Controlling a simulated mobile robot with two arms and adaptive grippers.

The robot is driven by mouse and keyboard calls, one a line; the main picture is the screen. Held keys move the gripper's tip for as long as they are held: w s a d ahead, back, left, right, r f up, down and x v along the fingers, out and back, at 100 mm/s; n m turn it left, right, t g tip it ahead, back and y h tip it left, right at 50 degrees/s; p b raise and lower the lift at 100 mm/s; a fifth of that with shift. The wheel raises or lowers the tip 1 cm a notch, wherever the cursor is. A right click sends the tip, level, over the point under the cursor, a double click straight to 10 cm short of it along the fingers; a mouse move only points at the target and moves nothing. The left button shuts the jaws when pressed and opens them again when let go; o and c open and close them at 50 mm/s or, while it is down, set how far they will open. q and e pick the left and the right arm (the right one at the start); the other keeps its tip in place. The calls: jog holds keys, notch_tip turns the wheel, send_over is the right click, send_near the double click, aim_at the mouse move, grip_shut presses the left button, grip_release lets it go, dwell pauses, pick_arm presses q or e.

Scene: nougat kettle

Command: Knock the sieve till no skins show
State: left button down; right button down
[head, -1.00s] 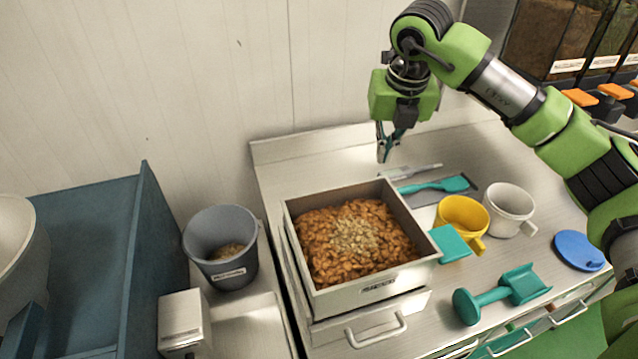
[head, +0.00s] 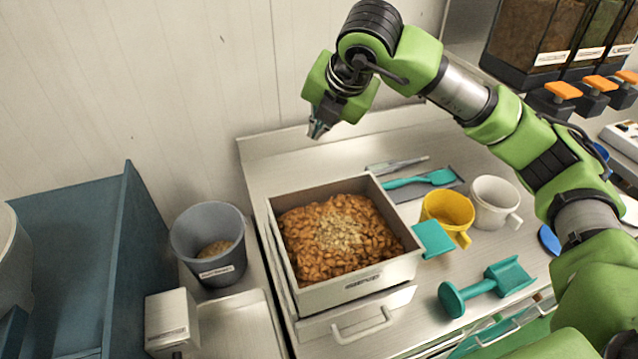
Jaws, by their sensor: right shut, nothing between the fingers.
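The sieve (head: 352,286) is a square pale metal box with a label on its front wall. It sits on a drawer-like tray with a handle. Brown nuts (head: 300,236) fill it, and a pale patch of skins (head: 340,231) lies on top in the middle. My right gripper (head: 318,131) is shut and empty, in the air above and behind the sieve's back edge, apart from it. My left gripper is not in view.
A grey bin (head: 189,242) with some pale stuff inside stands left of the sieve. To the right are a yellow mug (head: 446,209), a white mug (head: 491,203), a teal scoop (head: 487,286), a teal spatula (head: 432,178) and a blue lid (head: 549,240). Dispensers (head: 548,37) stand at the back right.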

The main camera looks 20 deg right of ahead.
jog(key=b, duration=0.4)
send_over(320, 187)
notch_tip(320, 187, down, 8)
jog(key=r, duration=0.1)
jog(key=shift+w+d+f+b, duration=0.1)
jog(key=shift+w+f+b, duration=0.1)
jog(key=shift+f, duration=0.2)
jog(key=shift+w+d+f+b, duration=0.1)
jog(key=shift+f+b, duration=0.1)
jog(key=shift+f, duration=0.2)
jog(key=shift+s, duration=0.1)
dwell(0.5)
jog(key=shift+s+f+b, duration=0.1)
jog(key=shift+f+b, duration=0.3)
jog(key=shift+b, duration=0.35)
jog(key=shift+f+b, duration=0.2)
jog(key=shift+b, duration=0.1)
jog(key=shift+s+f+b, duration=0.6)
jog(key=shift+f+b, duration=0.35)
dwell(0.8)
jog(key=shift+a, duration=0.1)
dwell(0.4)
jog(key=shift+w+r, duration=0.3)
jog(key=shift+r, duration=0.3)
jog(key=shift+w+a+r, duration=0.25)
jog(key=shift+w+a, duration=0.05)
